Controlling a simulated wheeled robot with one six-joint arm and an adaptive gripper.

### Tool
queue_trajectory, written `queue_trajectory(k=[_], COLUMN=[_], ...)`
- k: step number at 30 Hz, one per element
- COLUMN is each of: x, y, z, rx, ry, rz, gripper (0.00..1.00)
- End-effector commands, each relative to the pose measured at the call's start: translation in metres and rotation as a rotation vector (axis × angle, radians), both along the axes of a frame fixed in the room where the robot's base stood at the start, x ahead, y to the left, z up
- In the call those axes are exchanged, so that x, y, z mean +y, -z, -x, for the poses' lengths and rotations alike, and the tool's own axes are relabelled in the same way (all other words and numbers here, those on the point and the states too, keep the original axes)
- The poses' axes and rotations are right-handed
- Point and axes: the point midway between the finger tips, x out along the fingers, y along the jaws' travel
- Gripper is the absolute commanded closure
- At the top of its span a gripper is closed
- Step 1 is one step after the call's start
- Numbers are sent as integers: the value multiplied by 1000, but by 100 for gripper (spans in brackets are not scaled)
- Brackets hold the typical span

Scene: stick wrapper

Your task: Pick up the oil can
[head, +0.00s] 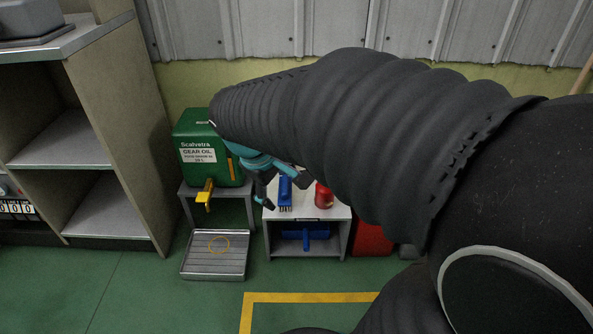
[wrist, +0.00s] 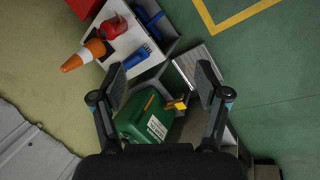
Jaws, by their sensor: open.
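A small red can (head: 323,196), which looks like the oil can, stands on the right part of a low grey stand (head: 338,212); my arm covers part of its surroundings. It also shows in the wrist view (wrist: 114,27) at the upper left, beyond my left finger. My gripper (head: 274,188) is at the left side of the stand in the head view, partly hidden by my arm. In the wrist view my gripper (wrist: 160,80) has its fingers wide apart with nothing held between them. The red can is apart from both fingers.
A blue brush (head: 285,193) lies left of the can. A green gear oil container (head: 210,170) with a yellow tap stands left, above a metal drip tray (head: 215,268). A traffic cone (wrist: 88,53) is near the stand. Open floor (head: 150,300) lies in front.

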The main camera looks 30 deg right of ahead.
Motion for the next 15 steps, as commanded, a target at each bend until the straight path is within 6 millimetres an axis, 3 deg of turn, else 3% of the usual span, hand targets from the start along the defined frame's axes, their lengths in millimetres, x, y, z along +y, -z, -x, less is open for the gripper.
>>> queue_trajectory(k=[8, 15], x=[-48, -87], y=[37, 80], z=[-65, -118], rx=[261, 487], ry=[-166, -319], rz=[216, 384], gripper=[25, 25])
